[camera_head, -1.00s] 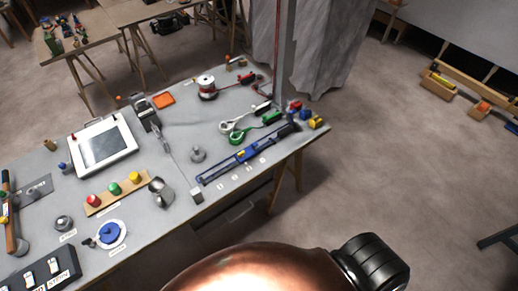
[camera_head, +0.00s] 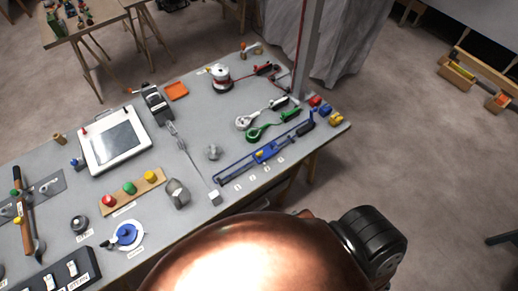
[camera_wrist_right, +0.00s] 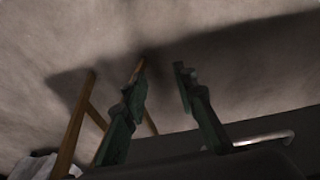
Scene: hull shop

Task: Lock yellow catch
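A small yellow catch (camera_head: 260,154) sits on a blue slide rail (camera_head: 232,171), which lies along the near right edge of the workbench (camera_head: 200,126). The catch is too small to tell whether it is locked. A separate yellow block (camera_head: 336,118) stands at the bench's right corner. Neither gripper shows in the head view. In the right wrist view my right gripper (camera_wrist_right: 160,75) has its two dark green fingers apart with nothing between them, away from the catch. My left gripper is in no view.
Green-handled and white-handled tools (camera_head: 258,132) lie just behind the rail. A grey post (camera_head: 307,50) rises at the bench's right end. A tablet-like panel (camera_head: 107,140) and a board of coloured buttons (camera_head: 131,190) are on the left. A wooden trestle (camera_wrist_right: 72,135) shows in the wrist view.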

